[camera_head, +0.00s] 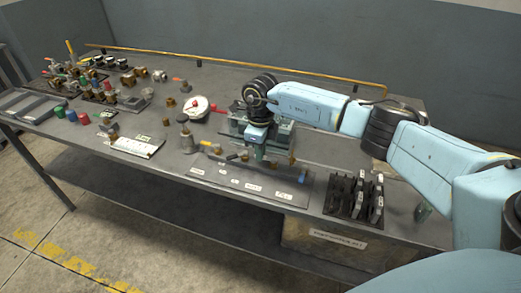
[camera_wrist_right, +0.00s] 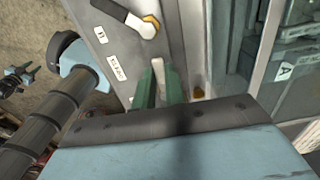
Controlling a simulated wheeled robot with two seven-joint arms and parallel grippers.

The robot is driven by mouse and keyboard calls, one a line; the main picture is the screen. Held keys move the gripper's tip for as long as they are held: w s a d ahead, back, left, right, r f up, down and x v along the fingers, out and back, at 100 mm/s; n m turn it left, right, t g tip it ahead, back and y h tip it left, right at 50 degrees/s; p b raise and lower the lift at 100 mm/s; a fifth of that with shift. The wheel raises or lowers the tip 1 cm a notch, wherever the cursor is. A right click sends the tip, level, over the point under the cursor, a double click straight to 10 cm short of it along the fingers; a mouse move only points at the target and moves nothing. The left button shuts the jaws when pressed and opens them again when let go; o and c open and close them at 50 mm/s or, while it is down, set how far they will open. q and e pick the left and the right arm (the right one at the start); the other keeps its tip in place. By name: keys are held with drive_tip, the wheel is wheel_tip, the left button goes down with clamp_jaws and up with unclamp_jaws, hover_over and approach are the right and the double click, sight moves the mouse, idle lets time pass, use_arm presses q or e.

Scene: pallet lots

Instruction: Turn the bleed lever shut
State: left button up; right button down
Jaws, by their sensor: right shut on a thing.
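My right gripper (camera_head: 258,150) is low over the workbench, in front of a grey-green fixture (camera_head: 282,134). In the right wrist view its green fingers (camera_wrist_right: 160,86) are close together on a thin pale piece (camera_wrist_right: 158,68). Most of that piece is hidden, and I cannot tell whether it is the bleed lever. A white and black handle with a yellow end (camera_wrist_right: 135,18) lies beyond the fingertips, apart from them.
A labelled plate (camera_head: 240,182) lies at the bench's front edge. A black rack (camera_head: 354,196) stands to its right. A round white dial (camera_head: 196,107) and several valves and fittings stand to the left. A yellow rail (camera_head: 230,66) runs along the back.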

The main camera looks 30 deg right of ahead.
drive_tip(key=c, duration=1.5)
unclamp_jaws()
drive_tip(key=shift+o, duration=0.2)
wheel_tip(320, 180, up, 14)
drive_tip(key=shift+f, duration=0.25)
